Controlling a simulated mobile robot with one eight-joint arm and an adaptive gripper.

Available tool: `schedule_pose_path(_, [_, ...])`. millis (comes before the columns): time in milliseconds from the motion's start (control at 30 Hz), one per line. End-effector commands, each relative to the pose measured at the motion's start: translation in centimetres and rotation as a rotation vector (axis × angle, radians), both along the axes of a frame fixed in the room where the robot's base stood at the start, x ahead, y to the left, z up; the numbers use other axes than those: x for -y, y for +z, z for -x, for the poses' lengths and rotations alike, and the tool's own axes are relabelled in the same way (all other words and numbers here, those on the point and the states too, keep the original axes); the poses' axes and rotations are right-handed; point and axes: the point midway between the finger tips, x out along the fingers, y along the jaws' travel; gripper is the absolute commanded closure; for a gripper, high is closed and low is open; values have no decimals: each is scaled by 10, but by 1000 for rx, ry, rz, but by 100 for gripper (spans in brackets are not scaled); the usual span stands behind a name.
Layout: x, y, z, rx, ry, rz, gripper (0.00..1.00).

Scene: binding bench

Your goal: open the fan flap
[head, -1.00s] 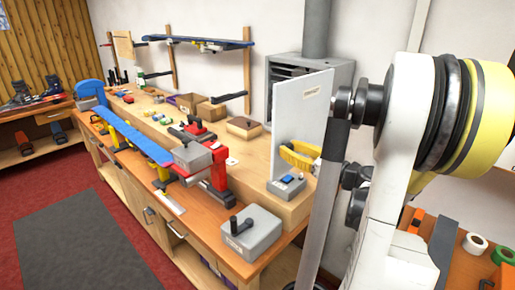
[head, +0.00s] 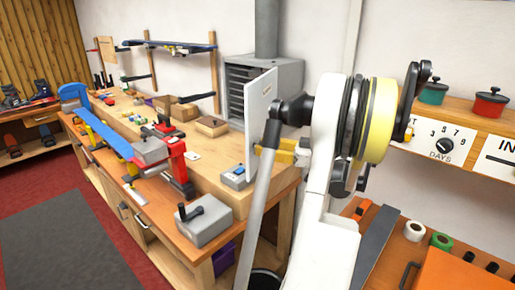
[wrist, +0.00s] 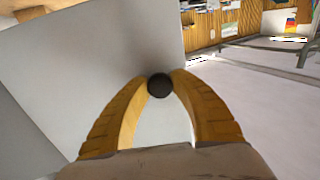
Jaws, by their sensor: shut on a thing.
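The fan flap (head: 260,122) is a flat pale panel standing out from the grey louvred fan housing (head: 290,78). In the head view I see it at a steep angle, with louvres uncovered to its left. In the wrist view the pale panel (wrist: 95,65) fills the left and middle. My gripper (wrist: 160,85) is shut on a dark round knob (wrist: 160,86), one curved yellow finger on each side. In the head view my gripper (head: 280,151) is by the flap's right side, partly hidden by my arm, and the knob cannot be made out.
The wooden bench (head: 215,178) runs under the housing. A small grey and blue box (head: 236,177) sits near the flap's lower edge. A grey block with a black handle (head: 204,221) stands at the bench front. Tape rolls (head: 414,231) lie at the right.

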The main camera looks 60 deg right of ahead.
Motion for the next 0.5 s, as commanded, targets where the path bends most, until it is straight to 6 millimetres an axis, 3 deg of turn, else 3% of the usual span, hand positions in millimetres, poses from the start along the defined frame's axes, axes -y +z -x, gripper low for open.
schedule_pose_path(200, [0, 0, 0, 0, 0, 0, 100])
schedule_pose_path(233, [0, 0, 0, 0, 0, 0, 70])
schedule_pose_path(300, [0, 0, 0, 0, 0, 0, 49])
schedule_pose_path(500, [0, 0, -1, 0, 0, 0, 48])
